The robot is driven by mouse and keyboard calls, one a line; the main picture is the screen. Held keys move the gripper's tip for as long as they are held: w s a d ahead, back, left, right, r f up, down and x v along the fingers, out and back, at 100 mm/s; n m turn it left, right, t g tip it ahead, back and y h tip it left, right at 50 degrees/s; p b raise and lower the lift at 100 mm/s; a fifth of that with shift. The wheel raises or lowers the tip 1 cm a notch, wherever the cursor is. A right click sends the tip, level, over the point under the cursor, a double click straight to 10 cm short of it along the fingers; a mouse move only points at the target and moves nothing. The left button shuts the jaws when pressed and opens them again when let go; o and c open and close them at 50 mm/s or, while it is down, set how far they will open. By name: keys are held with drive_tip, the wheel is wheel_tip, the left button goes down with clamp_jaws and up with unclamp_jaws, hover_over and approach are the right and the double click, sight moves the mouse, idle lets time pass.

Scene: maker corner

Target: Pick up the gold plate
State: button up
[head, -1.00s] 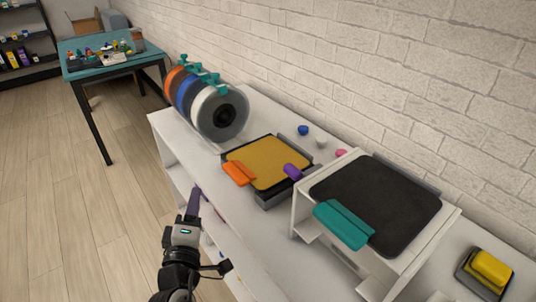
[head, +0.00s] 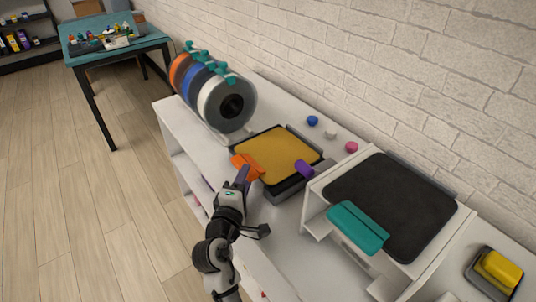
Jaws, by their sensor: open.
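The gold plate (head: 275,153) lies on a dark base on the white shelf top, with an orange handle (head: 246,165) on its near left edge. A purple piece (head: 305,169) lies at its right corner. My gripper (head: 242,177) is at the orange handle, its fingertips overlapping the handle's lower part in the head view. It is open. I cannot tell whether the handle is between the fingers.
A rack of filament spools (head: 213,93) stands at the left. A white stand (head: 318,208) bearing a black plate (head: 394,205) with a teal handle (head: 357,227) is at the right. Small coloured pieces lie along the wall. A yellow block (head: 497,271) is at far right.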

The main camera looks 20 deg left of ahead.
drive_tip(key=w+p, duration=0.1)
drive_tip(key=w, duration=0.4)
drive_tip(key=shift+w, duration=0.25)
drive_tip(key=shift+c, duration=0.2)
clamp_jaws()
